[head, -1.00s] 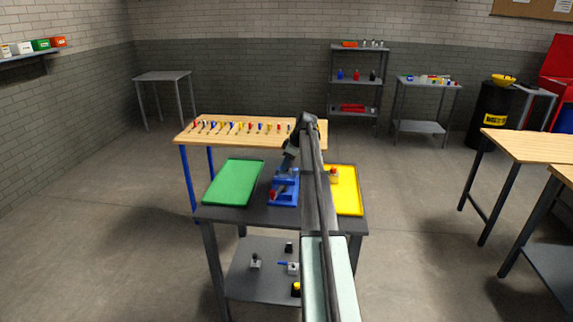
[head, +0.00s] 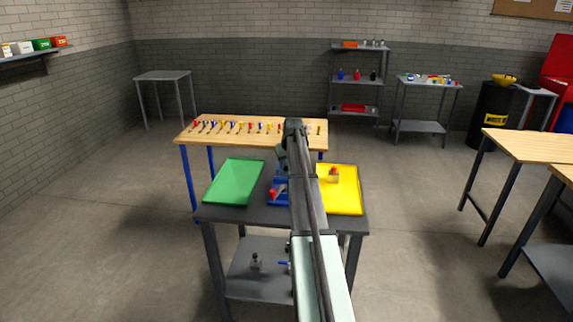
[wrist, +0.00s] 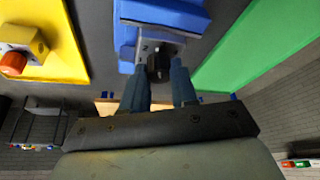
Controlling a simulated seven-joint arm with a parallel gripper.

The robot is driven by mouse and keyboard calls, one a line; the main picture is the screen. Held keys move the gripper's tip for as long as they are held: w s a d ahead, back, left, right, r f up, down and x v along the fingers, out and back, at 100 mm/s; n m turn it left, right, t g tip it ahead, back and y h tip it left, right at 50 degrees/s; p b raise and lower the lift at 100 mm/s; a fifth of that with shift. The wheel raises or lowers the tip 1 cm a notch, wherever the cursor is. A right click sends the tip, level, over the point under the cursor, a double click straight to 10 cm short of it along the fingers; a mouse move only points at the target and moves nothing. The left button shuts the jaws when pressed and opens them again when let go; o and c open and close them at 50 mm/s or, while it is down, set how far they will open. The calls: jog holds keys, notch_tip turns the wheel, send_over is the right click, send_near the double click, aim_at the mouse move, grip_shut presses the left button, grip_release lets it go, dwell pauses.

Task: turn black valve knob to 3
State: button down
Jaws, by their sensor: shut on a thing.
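The black valve knob (wrist: 158,64) sticks out of a grey valve block in the wrist view. A digit that looks like 2 shows on the block beside it. The block sits in a blue holder (wrist: 178,14). My gripper (wrist: 163,72) has its two blue-grey fingers on either side of the knob, shut on it. The knob's pointer and its other marks are too dark or hidden to read. In the head view the blue holder (head: 279,183), with a red part on it, is partly hidden by my arm, which also hides the gripper and knob.
A green tray (head: 234,183) lies left of the holder, a yellow tray (head: 345,201) right of it. A yellow block with a red knob (head: 334,173) stands on the yellow tray. Behind is a wooden table (head: 190,137) with a row of small coloured items. Valve parts sit on the shelf below.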

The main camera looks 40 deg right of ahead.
jog(key=shift+m+g+h, duration=0.4)
jog(key=shift+m+h, duration=0.2)
jog(key=shift+m, duration=1.2)
jog(key=c, duration=0.9)
grip_release()
jog(key=shift+o, duration=0.2)
jog(key=v, duration=1.4)
jog(key=shift+w+a+f, duration=0.1)
jog(key=shift+w+a, duration=0.05)
